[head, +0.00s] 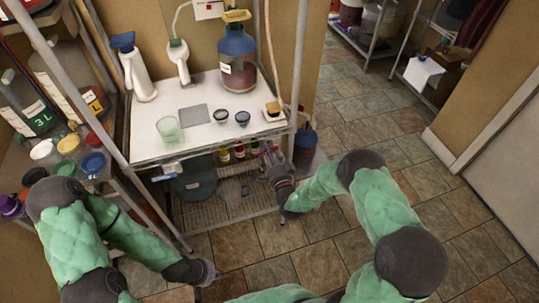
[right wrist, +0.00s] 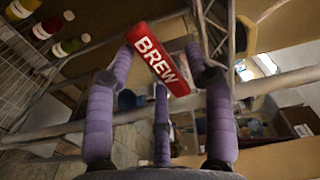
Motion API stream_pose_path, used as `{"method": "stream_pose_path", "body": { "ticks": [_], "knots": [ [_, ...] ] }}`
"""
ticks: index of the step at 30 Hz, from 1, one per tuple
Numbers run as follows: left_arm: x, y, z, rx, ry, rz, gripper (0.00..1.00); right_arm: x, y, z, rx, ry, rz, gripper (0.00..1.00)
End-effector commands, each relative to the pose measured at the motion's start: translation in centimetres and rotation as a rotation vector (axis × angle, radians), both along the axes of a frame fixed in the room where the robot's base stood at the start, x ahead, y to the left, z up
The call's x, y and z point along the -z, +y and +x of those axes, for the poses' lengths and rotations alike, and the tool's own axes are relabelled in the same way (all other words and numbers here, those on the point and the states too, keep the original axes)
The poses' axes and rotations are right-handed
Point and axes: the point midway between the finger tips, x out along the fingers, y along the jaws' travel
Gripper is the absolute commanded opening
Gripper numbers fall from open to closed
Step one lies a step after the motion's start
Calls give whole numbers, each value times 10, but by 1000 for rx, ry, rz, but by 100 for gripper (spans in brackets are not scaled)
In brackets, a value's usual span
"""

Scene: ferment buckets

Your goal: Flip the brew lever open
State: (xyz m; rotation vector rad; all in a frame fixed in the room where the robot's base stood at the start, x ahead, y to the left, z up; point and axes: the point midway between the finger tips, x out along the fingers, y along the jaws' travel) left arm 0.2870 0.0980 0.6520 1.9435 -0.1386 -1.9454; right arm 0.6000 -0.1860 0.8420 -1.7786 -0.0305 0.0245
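The red brew lever (right wrist: 158,58), with white BREW lettering, shows tilted in the right wrist view. It lies across the space between the fingertips of my right gripper (right wrist: 161,68). The purple fingers are spread apart; I cannot tell whether any of them touches the lever. In the head view my right gripper (head: 273,163) is low at the front right corner of the white table, where its fingers hide most of the lever. My left gripper (head: 207,272) hangs low over the floor, away from the lever. Its fingers are too unclear to judge.
The white table (head: 150,112) holds a blue-topped jug (head: 237,62), a green cup (head: 168,130) and small bowls. Small bottles (head: 239,150) and a dark round container (head: 195,180) sit beneath it. A shelf post (head: 300,70) stands close to my right gripper. Tiled floor at right is clear.

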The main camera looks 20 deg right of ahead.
Motion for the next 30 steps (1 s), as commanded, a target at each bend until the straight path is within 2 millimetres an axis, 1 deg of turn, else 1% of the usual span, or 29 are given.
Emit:
{"method": "stream_pose_path", "body": {
  "ticks": [1,2,3,4,5,13,19,23,30],
  "knots": [
    [0,0,0,0,0,0,0,0,0,0,0,0,0,34],
    [0,0,0,0,0,0,0,0,0,0,0,0,0,26],
    [0,0,0,0,0,0,0,0,0,0,0,0,0,15],
    [0,0,0,0,0,0,0,0,0,0,0,0,0,6],
    [0,0,0,0,0,0,0,0,0,0,0,0,0,0],
    [1,0,0,0,0,0,0,1,0,0,0,0,-9,0],
    [7,0,0,0,0,0,0,4,-1,0,0,-1,-67,0],
    [14,0,0,0,0,0,0,7,-2,0,-1,-4,-147,0],
    [30,0,0,0,0,0,0,13,-6,0,0,-11,-355,0]
  ]
}}
